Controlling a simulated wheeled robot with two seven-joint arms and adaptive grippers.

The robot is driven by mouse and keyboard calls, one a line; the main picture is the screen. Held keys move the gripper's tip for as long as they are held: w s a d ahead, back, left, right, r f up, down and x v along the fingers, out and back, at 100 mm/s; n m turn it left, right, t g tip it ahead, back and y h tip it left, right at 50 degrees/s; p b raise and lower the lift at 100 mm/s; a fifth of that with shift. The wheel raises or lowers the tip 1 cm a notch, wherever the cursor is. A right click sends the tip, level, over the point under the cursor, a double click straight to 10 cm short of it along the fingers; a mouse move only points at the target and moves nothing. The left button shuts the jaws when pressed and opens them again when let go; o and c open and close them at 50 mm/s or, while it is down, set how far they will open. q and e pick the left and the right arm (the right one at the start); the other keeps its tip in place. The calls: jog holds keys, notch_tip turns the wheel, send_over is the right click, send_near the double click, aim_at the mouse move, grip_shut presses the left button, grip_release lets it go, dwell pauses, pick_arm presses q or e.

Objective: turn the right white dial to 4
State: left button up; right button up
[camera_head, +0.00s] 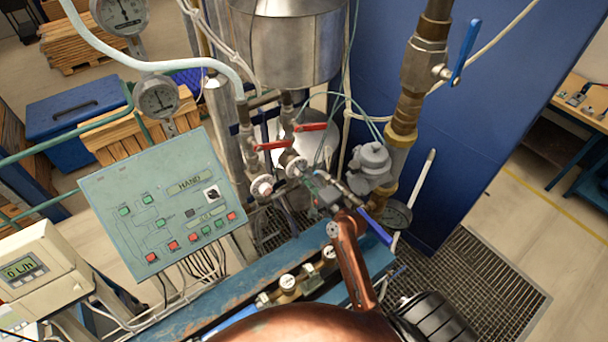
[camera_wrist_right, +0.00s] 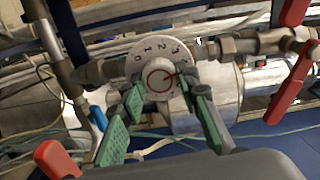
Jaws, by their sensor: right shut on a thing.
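The right white dial (camera_wrist_right: 152,58) shows large in the right wrist view, a round white disc with small black digits along its upper rim and a red ring and mark on its hub. In the head view it (camera_head: 292,163) sits on the pipework below a red lever. My right gripper (camera_wrist_right: 163,86) has its green-padded fingers on either side of the hub, shut on it. In the head view this gripper (camera_head: 318,190) reaches up to the dial from below right and covers part of it. A second white dial (camera_head: 262,187) stands to the left. My left gripper is not in view.
Red levers (camera_head: 310,127) stand just above the dials. A green control panel (camera_head: 163,205) stands to the left. A valve with a grey cap (camera_head: 371,160) and a blue-handled valve (camera_head: 465,52) are to the right. Brass fittings (camera_head: 288,283) line the blue bench in front.

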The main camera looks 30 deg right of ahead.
dwell(0.4)
jog(key=o, duration=1.2)
jog(key=shift+c, duration=0.2)
jog(key=s+d, duration=0.1)
jog(key=s, duration=1.1)
